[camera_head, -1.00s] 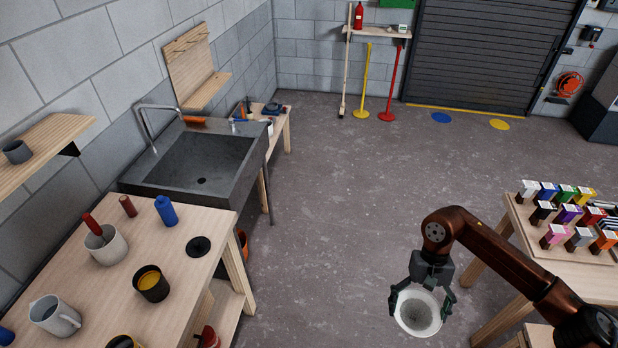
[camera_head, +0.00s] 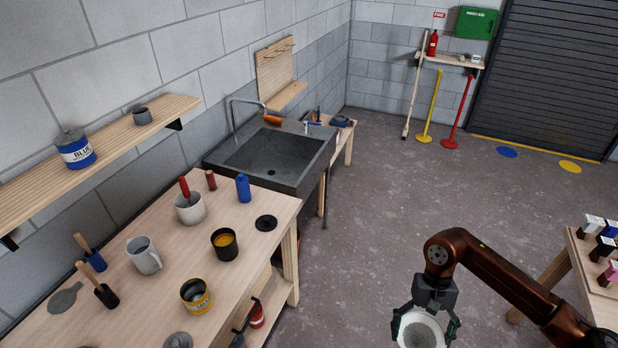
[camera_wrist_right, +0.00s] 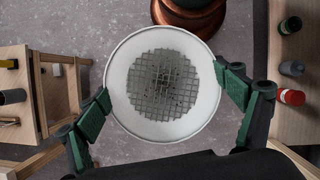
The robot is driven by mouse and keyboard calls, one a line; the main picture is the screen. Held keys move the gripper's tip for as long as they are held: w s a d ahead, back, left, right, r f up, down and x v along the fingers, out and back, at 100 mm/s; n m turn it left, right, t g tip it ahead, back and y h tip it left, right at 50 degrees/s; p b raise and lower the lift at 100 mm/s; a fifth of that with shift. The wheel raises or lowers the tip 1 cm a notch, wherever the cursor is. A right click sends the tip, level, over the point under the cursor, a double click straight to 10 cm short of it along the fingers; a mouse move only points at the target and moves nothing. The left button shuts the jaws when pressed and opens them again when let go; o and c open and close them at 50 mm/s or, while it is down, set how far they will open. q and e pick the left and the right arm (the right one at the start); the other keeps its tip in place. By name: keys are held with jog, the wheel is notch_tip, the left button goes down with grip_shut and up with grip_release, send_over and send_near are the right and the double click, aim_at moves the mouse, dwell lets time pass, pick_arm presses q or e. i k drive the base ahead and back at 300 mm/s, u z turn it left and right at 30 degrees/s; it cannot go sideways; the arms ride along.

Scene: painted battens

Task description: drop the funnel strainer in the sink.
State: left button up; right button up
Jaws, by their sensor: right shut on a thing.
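The funnel strainer (camera_head: 421,331) is a white round funnel with a grey mesh inside. My right gripper (camera_head: 426,318) is shut on it by the rim and holds it above the floor, at the bottom of the head view. In the right wrist view the strainer (camera_wrist_right: 163,85) sits between the green finger pads, its mesh facing the camera. The grey sink (camera_head: 270,158) stands against the wall, up and left of the gripper and well apart from it. Its basin looks empty, with a dark drain. My left gripper does not show.
A wooden bench (camera_head: 150,310) with cups, a jug (camera_head: 144,255), cans and a blue bottle (camera_head: 243,188) stands before the sink. A tap (camera_head: 235,115) rises at the sink's left. A table (camera_head: 590,275) is at the right. The floor between is clear.

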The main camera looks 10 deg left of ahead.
aim_at(269, 175)
jog(key=u, duration=0.55)
jog(key=i, duration=1)
